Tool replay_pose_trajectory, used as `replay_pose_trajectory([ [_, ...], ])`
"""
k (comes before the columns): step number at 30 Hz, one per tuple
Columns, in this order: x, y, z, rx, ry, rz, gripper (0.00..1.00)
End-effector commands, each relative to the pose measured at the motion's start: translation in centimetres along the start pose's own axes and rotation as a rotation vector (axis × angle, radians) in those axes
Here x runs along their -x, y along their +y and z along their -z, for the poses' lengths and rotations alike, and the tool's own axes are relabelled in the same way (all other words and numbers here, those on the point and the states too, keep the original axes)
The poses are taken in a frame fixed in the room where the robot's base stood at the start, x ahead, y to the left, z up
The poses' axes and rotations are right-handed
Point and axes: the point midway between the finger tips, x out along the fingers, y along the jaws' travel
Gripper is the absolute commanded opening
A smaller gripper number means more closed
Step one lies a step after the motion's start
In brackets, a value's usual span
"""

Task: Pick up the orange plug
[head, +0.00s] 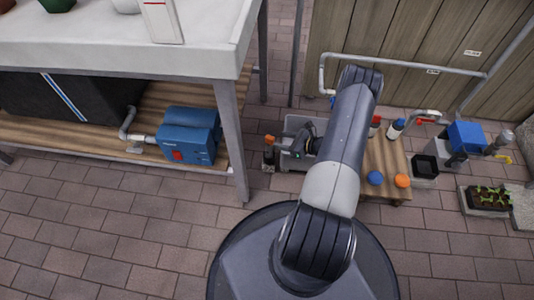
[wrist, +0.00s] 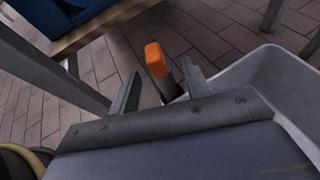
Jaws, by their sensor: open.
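The orange plug (head: 270,139) shows in the head view as a small orange cap on a dark upright piece, left of the grey tub. In the wrist view the orange plug (wrist: 155,60) stands just beyond and between my fingertips, with a dark stem below it. My gripper (head: 287,151) is at the left side of the tub, pointing towards the plug. In the wrist view my gripper (wrist: 160,84) is open, one finger on each side of the plug's stem. I cannot tell whether a finger touches it.
The grey tub (wrist: 262,78) lies close on the right of my gripper. A table leg (head: 232,140) and a blue pump (head: 190,135) stand to the left. A low wooden table (head: 385,155) with a blue ball (head: 375,178) and an orange ball (head: 402,180) stands to the right.

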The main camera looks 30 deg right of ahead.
Motion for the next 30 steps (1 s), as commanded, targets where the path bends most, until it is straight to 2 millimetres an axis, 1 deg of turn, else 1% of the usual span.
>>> replay_pose_trajectory([
  [1,-0.8,0.0,0.2,0.001,0.000,-0.002,0.45],
  [8,-2.6,0.2,0.3,0.001,0.000,-0.002,0.45],
  [12,-4.9,0.7,0.6,0.003,0.000,-0.004,0.45],
  [16,-6.4,0.7,0.5,0.002,0.001,-0.002,0.45],
  [19,-6.8,0.7,0.3,0.001,0.000,-0.001,0.45],
  [25,-6.8,0.7,0.3,0.001,0.000,0.000,0.45],
  [26,-6.8,0.7,0.2,0.001,0.000,0.000,0.44],
  [30,-6.8,0.7,0.3,0.001,0.000,0.000,0.32],
])
